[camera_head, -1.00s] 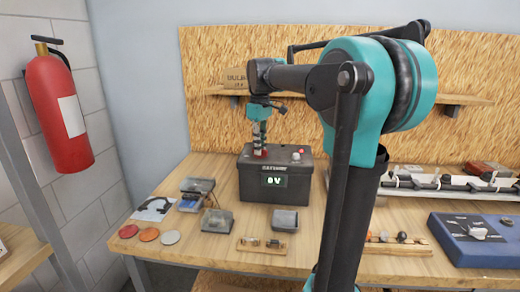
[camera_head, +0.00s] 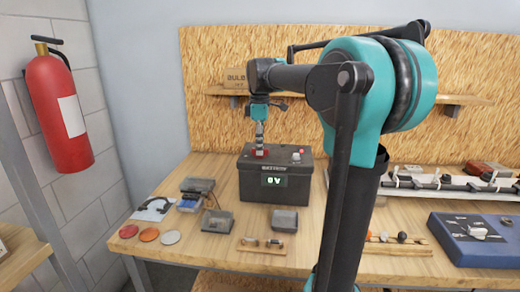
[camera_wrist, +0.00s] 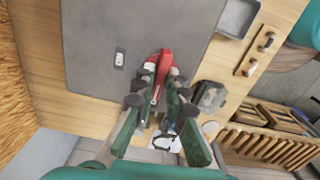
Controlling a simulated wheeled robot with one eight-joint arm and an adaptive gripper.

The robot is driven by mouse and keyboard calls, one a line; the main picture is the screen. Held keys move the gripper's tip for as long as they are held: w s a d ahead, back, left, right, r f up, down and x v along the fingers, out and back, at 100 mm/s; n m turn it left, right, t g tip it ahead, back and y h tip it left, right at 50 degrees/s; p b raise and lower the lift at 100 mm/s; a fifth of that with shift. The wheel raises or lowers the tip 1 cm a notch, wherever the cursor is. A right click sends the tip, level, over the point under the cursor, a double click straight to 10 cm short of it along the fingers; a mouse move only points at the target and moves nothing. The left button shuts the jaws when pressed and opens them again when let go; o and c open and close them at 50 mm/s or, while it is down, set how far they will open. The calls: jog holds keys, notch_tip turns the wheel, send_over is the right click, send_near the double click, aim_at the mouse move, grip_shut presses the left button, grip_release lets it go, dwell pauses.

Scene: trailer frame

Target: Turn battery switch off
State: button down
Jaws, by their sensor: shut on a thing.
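A black battery box (camera_head: 300,184) stands on the bench, with a lit green display (camera_head: 274,181) reading about "0V" on its front. A red switch handle (camera_head: 260,151) is on its top left, below my gripper (camera_head: 260,148). In the wrist view the red handle (camera_wrist: 160,60) shows between the fingertips of my gripper (camera_wrist: 161,84). The fingers point down and are shut on it. Part of the handle is hidden by the fingers. A small light socket or plate (camera_wrist: 120,57) is on the box top. A red knob (camera_head: 301,151) is on its right side.
Small boxes and trays lie in front of the battery, with three round discs (camera_head: 149,235) at the bench's left edge. A blue device (camera_head: 476,240) stands at right. A shelf and fibreboard wall (camera_head: 220,130) are behind.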

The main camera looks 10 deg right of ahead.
jog(key=c, duration=1.5)
grip_release()
jog(key=shift+r, duration=3)
